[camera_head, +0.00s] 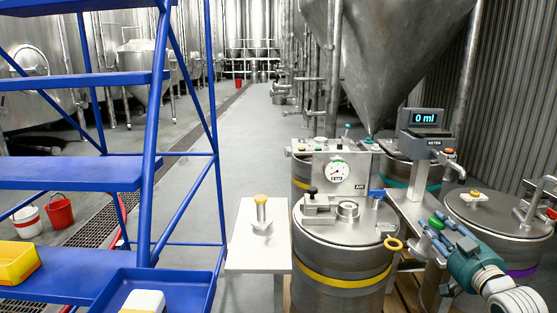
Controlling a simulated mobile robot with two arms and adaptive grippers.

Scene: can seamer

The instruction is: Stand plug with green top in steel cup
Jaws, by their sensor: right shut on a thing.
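My right gripper (440,234) comes in from the lower right with blue fingers and is shut on the plug with green top (435,222). The green top faces up; the plug's lower part is mostly hidden by the fingers. The steel cup (347,209) appears to be the round, open-topped metal piece on the lid of the front keg, to the left of my gripper. It looks empty, though its inside is small to see. The plug is apart from it. My left gripper is not in view.
A blue-topped piece (377,194) and a black-knobbed block (313,198) stand beside the cup on the keg lid (340,232). A yellow-topped plug (262,207) stands on a white side table (256,254). A gauge box (338,168) rises behind. Blue steps (75,172) fill the left.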

